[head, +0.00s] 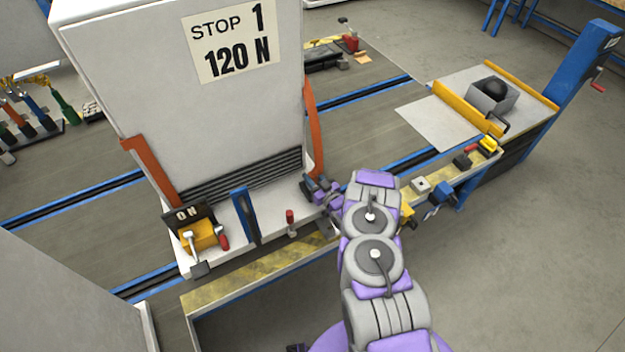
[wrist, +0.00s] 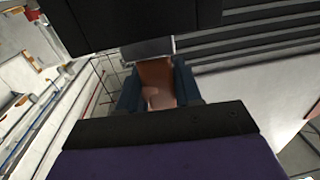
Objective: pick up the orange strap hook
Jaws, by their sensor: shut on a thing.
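An orange strap (head: 313,130) runs down the right edge of the white cabinet in the head view. My gripper (head: 316,188) is at the lower end of this strap, beside the cabinet's lower right corner. In the wrist view my gripper (wrist: 156,92) has dark blue fingers closed on an orange-brown piece, the orange strap hook (wrist: 155,74). A paler pinkish part shows below it between the fingers. The hook's exact shape is hidden by the fingers and the dark gripper body. In the head view the hook itself cannot be made out.
The white cabinet (head: 190,100) marked STOP 1, 120 N stands left of my arm. Another orange strap (head: 152,172) is on its left edge. A blue upright lever (head: 246,216), a red-handled pin (head: 290,220) and a yellow clamp (head: 198,235) stand on the ledge.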

